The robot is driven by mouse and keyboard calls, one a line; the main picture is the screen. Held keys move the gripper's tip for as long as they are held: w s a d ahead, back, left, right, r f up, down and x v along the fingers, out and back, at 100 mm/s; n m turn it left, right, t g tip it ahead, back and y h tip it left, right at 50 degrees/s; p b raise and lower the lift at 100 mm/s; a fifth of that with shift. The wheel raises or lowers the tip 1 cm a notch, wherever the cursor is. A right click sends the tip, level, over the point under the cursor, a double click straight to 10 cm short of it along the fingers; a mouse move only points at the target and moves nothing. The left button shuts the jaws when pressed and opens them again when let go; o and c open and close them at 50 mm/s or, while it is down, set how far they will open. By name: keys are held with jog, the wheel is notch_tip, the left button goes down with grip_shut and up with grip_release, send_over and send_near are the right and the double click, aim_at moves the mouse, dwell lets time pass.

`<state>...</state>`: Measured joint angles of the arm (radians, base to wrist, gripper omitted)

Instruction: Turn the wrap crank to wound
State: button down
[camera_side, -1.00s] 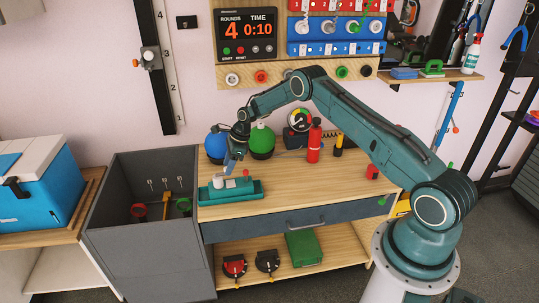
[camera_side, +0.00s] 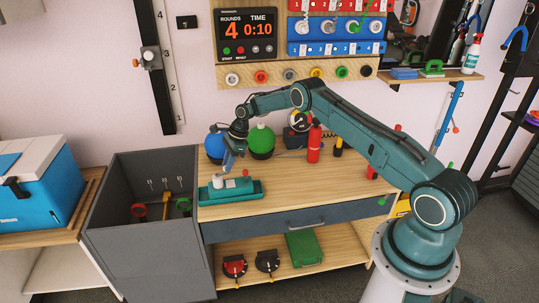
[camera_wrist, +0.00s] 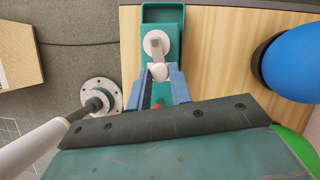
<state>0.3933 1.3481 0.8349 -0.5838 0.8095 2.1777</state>
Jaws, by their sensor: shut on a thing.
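The wrap crank (camera_wrist: 156,44) is a white round hub with a short arm and a white knob (camera_wrist: 159,72), mounted on a long teal base (camera_wrist: 150,14). In the side view the teal base (camera_side: 250,192) sits at the front left of the wooden table, with the white crank (camera_side: 217,182) on it. My gripper (camera_wrist: 161,74) points down at the crank, its two blue fingers shut on the white knob. In the side view my gripper (camera_side: 228,170) is low over the base and partly hides the crank. A small red part shows on the base.
A blue ball-shaped thing (camera_side: 214,144) and a green one (camera_side: 262,140) stand close behind the base. A red bottle (camera_side: 314,146) stands further right. A grey open bin (camera_side: 145,240) adjoins the table's left side. The table's front middle is clear.

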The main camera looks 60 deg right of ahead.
jog(key=shift+w+d+n, duration=0.1)
jog(key=shift+w+n, duration=0.1)
jog(key=shift+n, duration=0.2)
jog(key=c, duration=1.3)
grip_release()
jog(key=shift+o, duration=0.2)
jog(key=shift+d+r, duration=0.1)
jog(key=shift+r, duration=0.05)
jog(key=v, duration=1.3)
jog(key=shift+r, duration=0.35)
jog(key=shift+w+d, duration=0.1)
